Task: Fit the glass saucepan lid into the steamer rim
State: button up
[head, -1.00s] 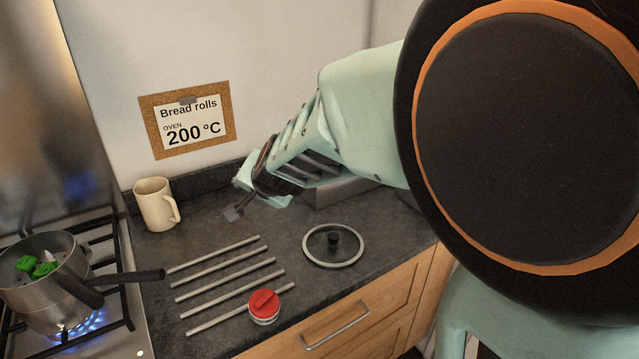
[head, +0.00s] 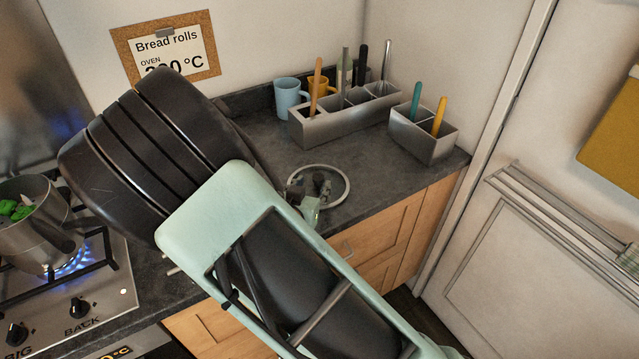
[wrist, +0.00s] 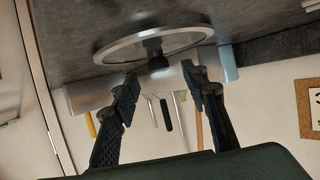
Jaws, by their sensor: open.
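The glass saucepan lid (head: 346,182) lies on the dark worktop, knob up, partly hidden by my gripper (head: 311,203) in the head view. In the wrist view the lid (wrist: 185,40) is at the top, with its dark knob (wrist: 155,56) just beyond and between the fingertips. My gripper (wrist: 161,88) is open, with a finger to each side of the knob's line, and holds nothing. The steel steamer pot (head: 38,238) stands on the lit hob at the left, with green food inside. Its right side is partly behind my arm.
A steel utensil holder (head: 320,128) and a smaller caddy (head: 425,140) stand at the back right. A blue mug (head: 289,97) and a yellow mug (head: 322,86) are behind. My arm hides the middle worktop. The gas flame (head: 75,262) burns under the pot.

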aim_at(318, 177)
jog(key=shift+p+x, duration=0.45)
jog(key=shift+x, duration=2.6)
jog(key=shift+d, duration=0.1)
jog(key=shift+c, duration=0.3)
jog(key=shift+r, duration=0.1)
grip_shut()
